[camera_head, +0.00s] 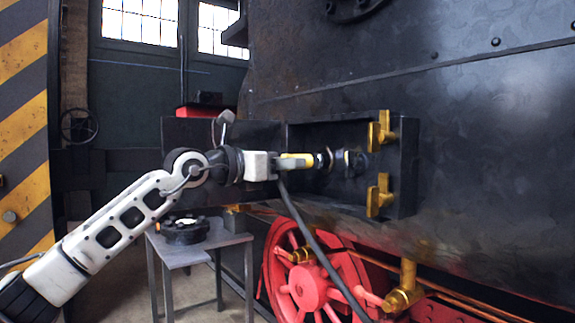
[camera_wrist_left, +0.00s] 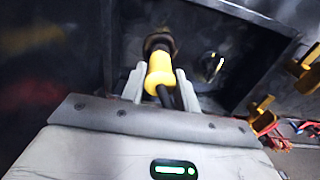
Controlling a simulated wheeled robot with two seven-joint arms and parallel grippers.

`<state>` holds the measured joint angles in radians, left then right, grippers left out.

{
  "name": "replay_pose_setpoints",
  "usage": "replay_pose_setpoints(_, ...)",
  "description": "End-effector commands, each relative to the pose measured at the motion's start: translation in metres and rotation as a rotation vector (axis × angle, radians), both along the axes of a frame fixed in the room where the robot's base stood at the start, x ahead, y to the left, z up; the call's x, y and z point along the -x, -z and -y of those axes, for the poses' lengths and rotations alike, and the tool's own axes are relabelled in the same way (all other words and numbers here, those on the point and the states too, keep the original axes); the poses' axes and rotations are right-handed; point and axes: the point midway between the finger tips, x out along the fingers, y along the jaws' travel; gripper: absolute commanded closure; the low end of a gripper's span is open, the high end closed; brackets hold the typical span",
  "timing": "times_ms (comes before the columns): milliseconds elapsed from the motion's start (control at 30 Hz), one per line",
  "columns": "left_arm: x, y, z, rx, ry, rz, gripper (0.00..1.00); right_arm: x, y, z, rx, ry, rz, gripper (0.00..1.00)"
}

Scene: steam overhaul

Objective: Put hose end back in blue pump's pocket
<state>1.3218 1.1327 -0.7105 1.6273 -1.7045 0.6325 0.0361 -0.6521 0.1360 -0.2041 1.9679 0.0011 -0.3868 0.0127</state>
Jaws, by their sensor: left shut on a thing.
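The yellow hose end (camera_head: 297,160) is held in my left gripper (camera_head: 284,163), level in front of the open box on the dark engine side. In the left wrist view the yellow hose end (camera_wrist_left: 160,72) sits between the fingers of my left gripper (camera_wrist_left: 158,86), its dark metal tip pointing away. The black hose (camera_head: 325,262) hangs from it down to the lower right. A round dark fitting (camera_head: 351,163) in the box is just right of the tip; a small gap shows. I see no blue pump or pocket. My right gripper is out of view.
The box (camera_head: 407,170) has two brass latches (camera_head: 379,132) along its right side and an open door at left. A grey metal table (camera_head: 222,240) with a dark round part (camera_head: 184,231) stands below. A red wheel (camera_head: 308,285) is under the engine.

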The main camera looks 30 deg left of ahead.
Motion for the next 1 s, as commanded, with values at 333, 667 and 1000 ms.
replay_pose_setpoints(333, 0.024, 0.002, -0.011, -0.001, -0.002, 0.0, 0.97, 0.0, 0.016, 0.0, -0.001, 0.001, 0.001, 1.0)
replay_pose_setpoints(667, 0.041, 0.001, -0.017, -0.001, -0.001, 0.0, 0.97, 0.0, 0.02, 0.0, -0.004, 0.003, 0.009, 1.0)
replay_pose_setpoints(1000, 0.041, 0.0, -0.017, 0.0, 0.0, 0.0, 0.97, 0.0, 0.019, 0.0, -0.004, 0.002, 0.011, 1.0)
